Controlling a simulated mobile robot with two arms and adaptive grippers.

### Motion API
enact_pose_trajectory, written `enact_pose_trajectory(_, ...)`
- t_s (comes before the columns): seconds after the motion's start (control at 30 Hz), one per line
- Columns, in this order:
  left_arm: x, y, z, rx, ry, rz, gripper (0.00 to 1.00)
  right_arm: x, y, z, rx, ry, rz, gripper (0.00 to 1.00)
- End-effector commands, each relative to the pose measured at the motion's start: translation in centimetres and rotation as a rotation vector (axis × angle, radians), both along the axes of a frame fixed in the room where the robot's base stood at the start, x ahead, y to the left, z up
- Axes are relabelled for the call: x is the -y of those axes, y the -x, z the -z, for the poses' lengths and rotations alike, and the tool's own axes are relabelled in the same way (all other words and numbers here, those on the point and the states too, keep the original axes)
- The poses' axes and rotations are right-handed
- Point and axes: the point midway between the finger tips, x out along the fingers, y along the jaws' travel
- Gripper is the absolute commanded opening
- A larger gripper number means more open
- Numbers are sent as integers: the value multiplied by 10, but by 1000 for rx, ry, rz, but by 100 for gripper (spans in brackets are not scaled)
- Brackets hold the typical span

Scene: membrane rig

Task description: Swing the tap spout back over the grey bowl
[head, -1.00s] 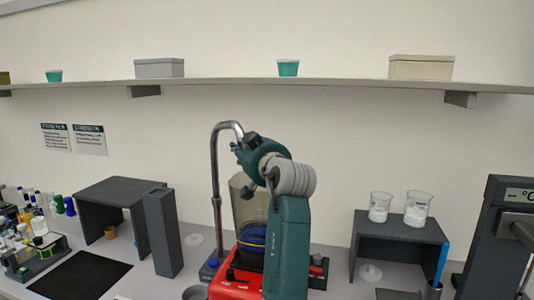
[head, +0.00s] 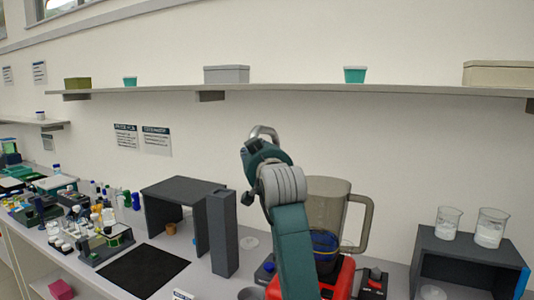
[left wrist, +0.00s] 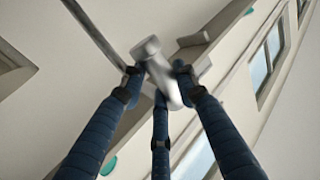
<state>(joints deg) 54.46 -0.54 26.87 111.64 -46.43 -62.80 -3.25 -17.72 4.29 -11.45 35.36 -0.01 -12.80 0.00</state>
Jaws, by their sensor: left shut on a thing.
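The metal tap spout (head: 264,131) shows as a short bright arch at the top of my left gripper (head: 252,158) in the head view. In the left wrist view, the fingers of my left gripper (left wrist: 160,78) close around the shiny spout (left wrist: 150,48). The tap's upright pipe and the spout's outlet are hidden behind my gripper and arm in the head view. A grey bowl-like rim (head: 251,293), probably the grey bowl, is cut off at the bottom edge, left of my arm. My right gripper is not in view.
A red blender base (head: 338,280) with a smoky jug (head: 325,205) stands close right of my arm. A tall dark block (head: 222,235) and a dark stand (head: 180,187) are to the left. A black mat (head: 140,272) lies clear in front.

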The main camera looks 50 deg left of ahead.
Motion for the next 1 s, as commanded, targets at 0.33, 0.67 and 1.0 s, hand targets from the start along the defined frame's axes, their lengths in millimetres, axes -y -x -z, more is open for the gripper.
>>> enact_pose_trajectory(0.33, -15, 11, -4, 16, 1, -11, 0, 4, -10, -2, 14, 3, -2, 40)
enact_pose_trajectory(0.67, -15, 11, -4, 15, 0, -11, 0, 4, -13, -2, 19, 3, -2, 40)
enact_pose_trajectory(1.0, -14, 9, -5, 11, -4, -8, 46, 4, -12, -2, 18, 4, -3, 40)
